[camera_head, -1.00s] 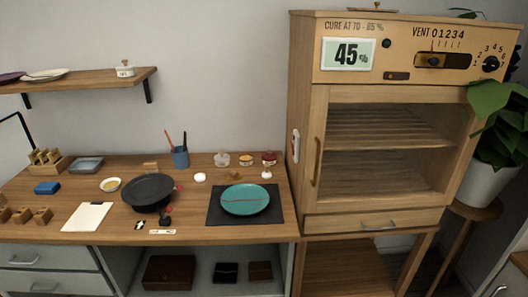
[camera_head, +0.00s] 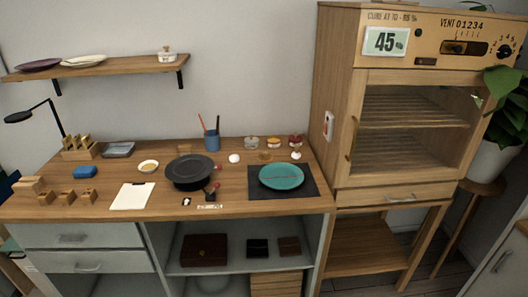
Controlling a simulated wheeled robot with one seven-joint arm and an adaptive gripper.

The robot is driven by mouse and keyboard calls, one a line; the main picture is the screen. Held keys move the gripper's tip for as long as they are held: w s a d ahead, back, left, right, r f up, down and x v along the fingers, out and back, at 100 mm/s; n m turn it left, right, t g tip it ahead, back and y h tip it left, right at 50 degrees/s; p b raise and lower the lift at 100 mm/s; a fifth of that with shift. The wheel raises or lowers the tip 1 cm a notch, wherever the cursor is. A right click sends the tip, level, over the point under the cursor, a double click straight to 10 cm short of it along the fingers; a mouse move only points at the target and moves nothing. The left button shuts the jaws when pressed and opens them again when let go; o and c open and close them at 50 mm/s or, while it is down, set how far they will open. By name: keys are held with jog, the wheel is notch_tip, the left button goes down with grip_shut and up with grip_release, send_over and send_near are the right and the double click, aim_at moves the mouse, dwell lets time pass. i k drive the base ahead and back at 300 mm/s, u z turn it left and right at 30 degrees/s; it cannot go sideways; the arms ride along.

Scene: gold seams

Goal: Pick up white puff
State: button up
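A small round white thing, likely the white puff (camera_head: 234,158), sits on the wooden workbench (camera_head: 225,204), behind and to the right of the black round pan (camera_head: 189,170). It is small in view, so its texture cannot be told. Another small whitish item (camera_head: 296,156) stands farther right, near the jars. My gripper is not in view.
A teal plate (camera_head: 281,176) lies on a dark mat (camera_head: 306,191). A blue cup with tools (camera_head: 212,141) and several small jars (camera_head: 251,143) stand at the back. A tall wooden cabinet (camera_head: 340,90) rises at the right. A white sheet (camera_head: 132,196) lies front left.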

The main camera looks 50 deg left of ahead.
aim_at(296, 154)
jog(key=u, duration=1.6)
